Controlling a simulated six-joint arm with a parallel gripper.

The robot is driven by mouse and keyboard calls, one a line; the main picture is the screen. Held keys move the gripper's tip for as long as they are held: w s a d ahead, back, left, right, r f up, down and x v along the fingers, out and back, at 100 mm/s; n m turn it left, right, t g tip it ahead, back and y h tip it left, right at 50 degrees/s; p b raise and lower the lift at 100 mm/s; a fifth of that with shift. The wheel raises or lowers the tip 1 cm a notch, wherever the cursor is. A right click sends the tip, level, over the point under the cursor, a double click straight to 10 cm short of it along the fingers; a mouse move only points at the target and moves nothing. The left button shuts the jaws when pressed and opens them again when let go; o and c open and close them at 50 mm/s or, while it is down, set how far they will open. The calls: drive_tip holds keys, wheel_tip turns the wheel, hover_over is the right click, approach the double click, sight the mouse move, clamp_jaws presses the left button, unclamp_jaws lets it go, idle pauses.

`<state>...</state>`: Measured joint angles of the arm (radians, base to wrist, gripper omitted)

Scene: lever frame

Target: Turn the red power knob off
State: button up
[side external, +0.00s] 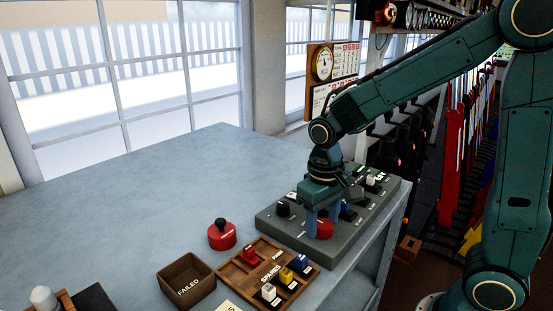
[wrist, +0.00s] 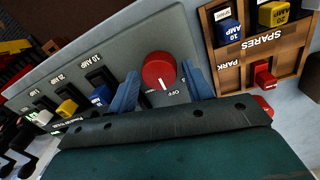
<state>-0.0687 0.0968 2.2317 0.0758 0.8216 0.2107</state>
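The red power knob (wrist: 158,70) is on a grey panel (wrist: 105,45) in the wrist view. A white mark on the knob points toward the bottom of that view, and the word OFF is printed just below and right of it. In the side view the knob (side external: 323,229) sits on the panel's near part. My gripper (side external: 322,216) points down over it. The blue fingers of my gripper (wrist: 163,88) stand on either side of the knob, with visible gaps, open. Whether the fingertips touch the panel cannot be told.
The panel also holds several fuses and a black knob (side external: 283,208). A wooden spares tray (side external: 234,271), a FAILED box (side external: 186,280) and a red-and-black button (side external: 222,235) stand nearby. The blue-grey table (side external: 130,190) is clear at back left.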

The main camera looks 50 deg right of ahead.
drive_tip(key=shift+o, duration=0.7)
wheel_tip(320, 180, up, 14)
drive_tip(key=shift+a, duration=0.4)
drive_tip(key=shift+f, duration=0.1)
drive_tip(key=n+t, duration=0.2)
drive_tip(key=t, duration=0.4)
approach(324, 226)
drive_tip(key=s+d+r, duration=0.1)
drive_tip(key=s+r, duration=0.3)
drive_tip(key=s, duration=0.3)
drive_tip(key=shift+s+d+y, duration=0.2)
drive_tip(key=shift+d+y, duration=0.1)
drive_tip(key=shift+d, duration=0.05)
